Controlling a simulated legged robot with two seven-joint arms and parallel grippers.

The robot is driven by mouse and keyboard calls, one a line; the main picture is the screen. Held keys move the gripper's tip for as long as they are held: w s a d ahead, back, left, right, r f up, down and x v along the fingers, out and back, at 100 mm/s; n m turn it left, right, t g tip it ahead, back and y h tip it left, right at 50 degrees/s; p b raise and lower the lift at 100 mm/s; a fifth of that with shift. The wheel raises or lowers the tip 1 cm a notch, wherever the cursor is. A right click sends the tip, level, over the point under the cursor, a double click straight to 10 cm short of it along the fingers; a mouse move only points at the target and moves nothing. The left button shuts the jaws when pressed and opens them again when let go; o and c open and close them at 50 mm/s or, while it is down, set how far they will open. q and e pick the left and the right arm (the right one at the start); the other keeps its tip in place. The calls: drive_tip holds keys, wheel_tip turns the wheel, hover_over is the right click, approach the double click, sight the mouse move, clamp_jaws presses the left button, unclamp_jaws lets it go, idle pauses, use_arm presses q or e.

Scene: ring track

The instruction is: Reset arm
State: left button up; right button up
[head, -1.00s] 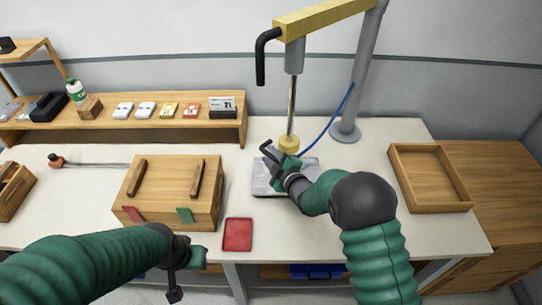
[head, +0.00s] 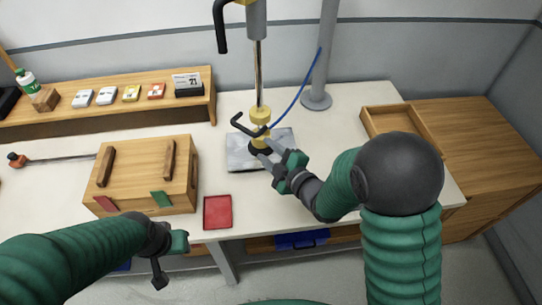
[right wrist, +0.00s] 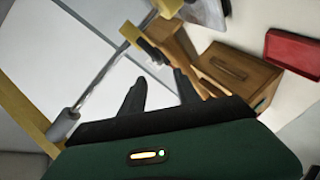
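My right arm reaches in from the right in the head view. Its gripper (head: 267,150) is in front of the press, at the lower right of its yellow collar (head: 260,116) and above the grey plate (head: 236,154). In the right wrist view the two dark fingers (right wrist: 160,85) stand apart with nothing gripped between them. My left gripper (head: 160,272) hangs over the table's front edge, below the wooden box (head: 140,172). It appears to hold nothing, but whether its fingers are parted is unclear.
The press has a black lever (head: 246,126) close to my right gripper. A red tray (head: 217,212) lies beside the box. An empty wooden tray (head: 388,112) is at the right. A shelf with small items (head: 110,122) runs along the back left.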

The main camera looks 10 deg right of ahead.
drive_tip(key=shift+v, duration=0.8)
drive_tip(key=s+d+f+m+g+h, duration=0.4)
drive_tip(key=s+d+f+m+h, duration=0.15)
drive_tip(key=d+m, duration=0.3)
drive_tip(key=s+d+f+m+g, duration=0.1)
drive_tip(key=s+d+m+g, duration=0.1)
drive_tip(key=s, duration=0.5)
drive_tip(key=s+d+f+m+g+h, duration=0.1)
drive_tip(key=s+d+m+g, duration=0.1)
drive_tip(key=s+m+g, duration=0.3)
drive_tip(key=s+m, duration=0.1)
drive_tip(key=s, duration=0.1)
drive_tip(key=shift+s+f, duration=0.15)
drive_tip(key=shift+s, duration=0.2)
drive_tip(key=shift+d+h, duration=0.1)
drive_tip(key=shift+h, duration=0.15)
